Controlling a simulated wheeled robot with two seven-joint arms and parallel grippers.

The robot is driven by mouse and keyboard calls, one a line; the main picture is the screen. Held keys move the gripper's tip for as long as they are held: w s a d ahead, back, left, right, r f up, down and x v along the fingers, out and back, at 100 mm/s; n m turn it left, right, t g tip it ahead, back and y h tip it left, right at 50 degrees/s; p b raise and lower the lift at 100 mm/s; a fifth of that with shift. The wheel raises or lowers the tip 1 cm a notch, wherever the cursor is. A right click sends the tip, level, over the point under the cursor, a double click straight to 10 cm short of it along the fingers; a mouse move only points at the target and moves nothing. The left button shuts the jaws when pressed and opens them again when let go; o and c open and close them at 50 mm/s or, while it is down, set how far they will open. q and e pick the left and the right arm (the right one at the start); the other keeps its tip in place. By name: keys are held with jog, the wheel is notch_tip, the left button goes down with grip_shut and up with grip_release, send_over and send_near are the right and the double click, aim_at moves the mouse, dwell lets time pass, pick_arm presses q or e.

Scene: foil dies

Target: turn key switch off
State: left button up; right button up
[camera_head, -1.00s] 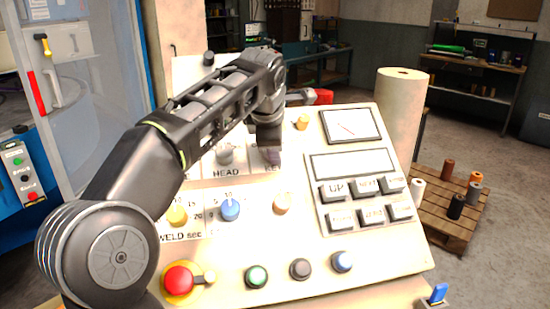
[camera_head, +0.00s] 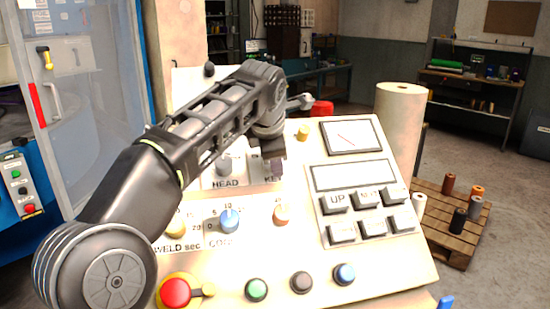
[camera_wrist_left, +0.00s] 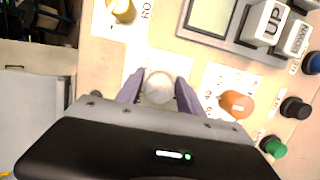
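The key switch (camera_wrist_left: 158,88) shows in the left wrist view as a round pale knob on the sloped control panel (camera_head: 400,270). My left gripper (camera_wrist_left: 160,92) is over it, with one purple-grey finger on each side and the knob in the gap. I cannot tell whether the fingers touch it. My right gripper is in neither view.
Near the gripper are the HEAD knob (camera_head: 229,164), an orange knob (camera_head: 281,214) and a yellow cap (camera_head: 303,132). A blue dial (camera_head: 229,220), the red button (camera_head: 175,292) and several push buttons sit lower. The UP key (camera_head: 336,202) is at the right.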

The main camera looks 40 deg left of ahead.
pick_arm(q)
jog(key=shift+o, duration=1.1)
jog(key=v, duration=0.7)
jog(key=shift+s+r, duration=0.3)
jog(key=shift+r, duration=0.1)
